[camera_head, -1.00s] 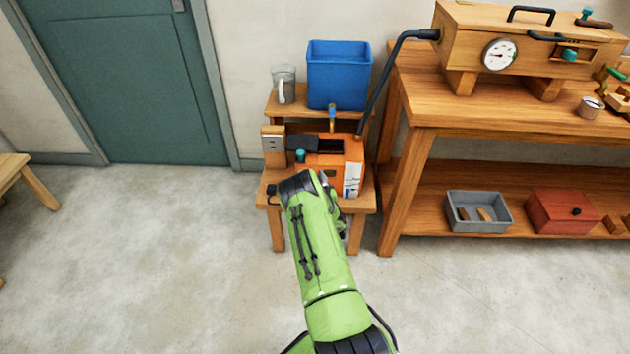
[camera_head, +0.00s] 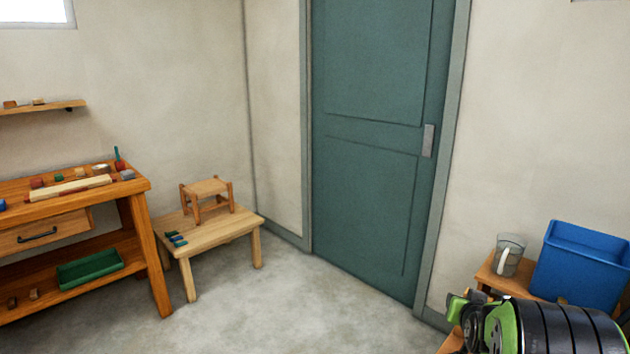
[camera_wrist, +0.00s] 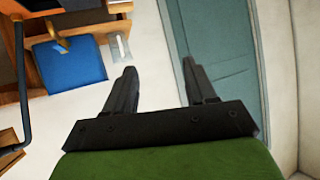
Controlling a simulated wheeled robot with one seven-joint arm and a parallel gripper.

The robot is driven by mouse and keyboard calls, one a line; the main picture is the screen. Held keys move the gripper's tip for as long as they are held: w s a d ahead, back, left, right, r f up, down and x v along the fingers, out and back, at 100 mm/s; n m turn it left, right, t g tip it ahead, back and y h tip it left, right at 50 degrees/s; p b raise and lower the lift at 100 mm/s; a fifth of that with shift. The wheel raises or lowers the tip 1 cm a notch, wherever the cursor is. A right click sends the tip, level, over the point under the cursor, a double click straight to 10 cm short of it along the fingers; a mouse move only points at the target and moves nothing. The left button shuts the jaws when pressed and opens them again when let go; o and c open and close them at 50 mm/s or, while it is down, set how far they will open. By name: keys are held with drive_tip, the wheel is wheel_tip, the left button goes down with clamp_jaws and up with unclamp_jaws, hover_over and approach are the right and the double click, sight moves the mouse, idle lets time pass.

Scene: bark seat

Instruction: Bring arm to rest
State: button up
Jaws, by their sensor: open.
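My gripper (camera_wrist: 158,85) shows in the wrist view with its two dark fingers spread apart and nothing between them. Past the fingers are the pale wall and the teal door (camera_wrist: 222,45). In the head view my green and black arm (camera_head: 545,325) is folded in at the bottom right corner. It overlaps the small wooden stand there, and the fingers cannot be made out in that view.
A blue bin (camera_head: 580,265) and a clear mug (camera_head: 508,255) stand on the wooden stand at the right. A low table (camera_head: 225,230) carries a small stool (camera_head: 207,195). A workbench (camera_head: 140,186) is at the left. The floor (camera_head: 300,310) between is clear.

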drive_tip(key=s+a+r+n+g+y, duration=0.1)
drive_tip(key=s+a+r+n+y, duration=0.1)
drive_tip(key=s+a+r, duration=0.55)
drive_tip(key=s+a+n+g+y, duration=0.1)
drive_tip(key=s+a, duration=0.3)
drive_tip(key=s, duration=0.4)
drive_tip(key=s+a+f+n+g+y, duration=0.1)
drive_tip(key=s+a+g, duration=0.1)
drive_tip(key=s+a, duration=0.45)
drive_tip(key=s+a+n+g, duration=0.1)
drive_tip(key=s+a, duration=0.1)
drive_tip(key=s, duration=0.8)
wheel_tip(320, 180, up, 17)
drive_tip(key=s+p, duration=0.1)
drive_tip(key=p, duration=1.6)
drive_tip(key=shift+a+g+p, duration=0.2)
drive_tip(key=shift+g+p, duration=0.1)
drive_tip(key=shift+g, duration=0.1)
drive_tip(key=shift+f, duration=0.15)
